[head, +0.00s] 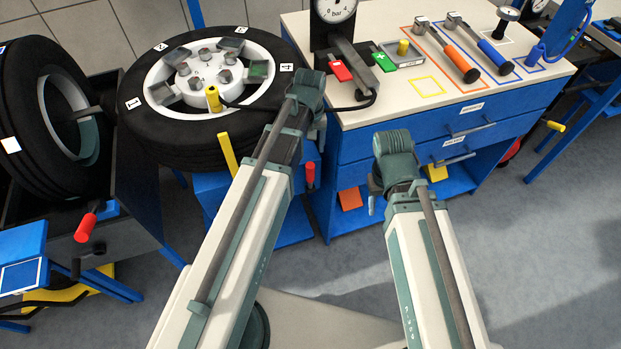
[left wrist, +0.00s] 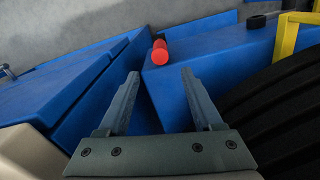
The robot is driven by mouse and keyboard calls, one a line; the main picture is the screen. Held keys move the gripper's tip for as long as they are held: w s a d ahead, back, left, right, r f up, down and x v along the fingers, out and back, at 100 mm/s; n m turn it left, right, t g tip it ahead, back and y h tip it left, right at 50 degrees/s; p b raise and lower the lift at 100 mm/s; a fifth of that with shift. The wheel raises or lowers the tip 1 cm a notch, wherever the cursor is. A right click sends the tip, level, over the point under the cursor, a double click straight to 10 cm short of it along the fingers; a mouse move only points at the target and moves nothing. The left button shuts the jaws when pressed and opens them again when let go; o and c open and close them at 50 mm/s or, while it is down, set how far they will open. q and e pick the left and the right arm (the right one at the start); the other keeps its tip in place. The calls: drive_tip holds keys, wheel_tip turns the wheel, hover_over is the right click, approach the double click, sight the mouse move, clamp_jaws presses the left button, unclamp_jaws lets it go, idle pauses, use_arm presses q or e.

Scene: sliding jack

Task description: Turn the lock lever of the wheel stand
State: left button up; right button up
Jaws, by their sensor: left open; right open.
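The wheel stand (head: 205,190) is blue and carries a flat-lying wheel (head: 140,128) with a black tire. A red-handled lever (head: 310,175) stands upright at its right side. In the left wrist view its round red grip (left wrist: 160,52) shows just beyond my fingertips, against a blue panel. My left gripper (left wrist: 160,76) is open and empty, its two fingers pointing toward the red grip without touching it.
A blue workbench (head: 420,110) with drawers and tools stands right of the stand. A yellow bar (head: 228,156) rises at the stand's front. Another wheel (head: 45,120) stands on the left, near a red handle (head: 86,226). The floor at right is clear.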

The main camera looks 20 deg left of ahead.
sight(310, 174)
use_arm(q)
drive_tip(key=shift+s, duration=0.1)
wheel_tip(310, 174, down, 14)
drive_tip(key=b, duration=1.3)
drive_tip(key=shift+r+b, duration=0.1)
drive_tip(key=shift+b, duration=0.3)
clamp_jaws()
idle(0.5)
